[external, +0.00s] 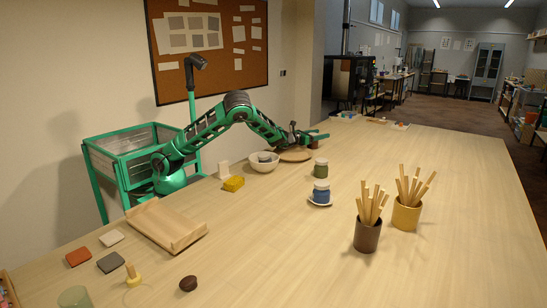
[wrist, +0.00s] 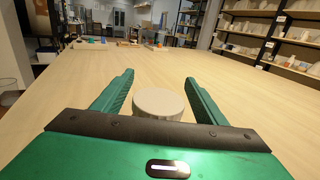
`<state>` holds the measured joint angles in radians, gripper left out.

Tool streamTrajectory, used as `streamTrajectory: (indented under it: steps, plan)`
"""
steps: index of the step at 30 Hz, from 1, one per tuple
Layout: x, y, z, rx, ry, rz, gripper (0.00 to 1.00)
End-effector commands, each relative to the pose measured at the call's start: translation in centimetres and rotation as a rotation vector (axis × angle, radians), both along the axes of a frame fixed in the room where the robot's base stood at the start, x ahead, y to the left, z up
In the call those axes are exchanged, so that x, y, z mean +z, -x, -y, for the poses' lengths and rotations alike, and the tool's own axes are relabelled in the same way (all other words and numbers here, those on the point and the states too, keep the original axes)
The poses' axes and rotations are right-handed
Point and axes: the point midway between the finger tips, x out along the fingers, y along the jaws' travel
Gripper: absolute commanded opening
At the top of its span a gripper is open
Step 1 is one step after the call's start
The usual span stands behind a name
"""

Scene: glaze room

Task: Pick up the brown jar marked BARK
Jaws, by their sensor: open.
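My gripper (wrist: 160,76) is open, its two green fingers spread and pointing forward, low over the table. A pale round lid-like top (wrist: 158,103) shows between the fingers, apart from both; what is under it is hidden by the gripper housing. In the external view my gripper (external: 322,136) is above the far part of the table. No brown jar marked BARK can be made out. No label is readable.
A brown cup (external: 367,238) and a yellow cup (external: 406,217) hold wooden sticks. A wooden tray (external: 166,226) lies left. The table's right side is clear.

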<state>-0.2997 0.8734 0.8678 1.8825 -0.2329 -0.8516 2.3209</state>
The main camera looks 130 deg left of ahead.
Motion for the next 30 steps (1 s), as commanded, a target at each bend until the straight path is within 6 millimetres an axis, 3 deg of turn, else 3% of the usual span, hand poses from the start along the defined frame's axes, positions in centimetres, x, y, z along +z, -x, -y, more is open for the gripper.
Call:
streamTrajectory:
  steps: [4, 11, 23, 30]
  plan:
    - [0.0, 0.0, 0.0, 0.000, 0.000, 0.000, 0.66]
    - [0.0, 0.0, 0.0, 0.000, 0.000, 0.000, 0.13]
    - [0.7, 0.0, 0.0, 0.001, -0.002, 0.000, 0.13]
    - [4.2, 0.0, 0.0, 0.000, -0.003, 0.005, 0.13]
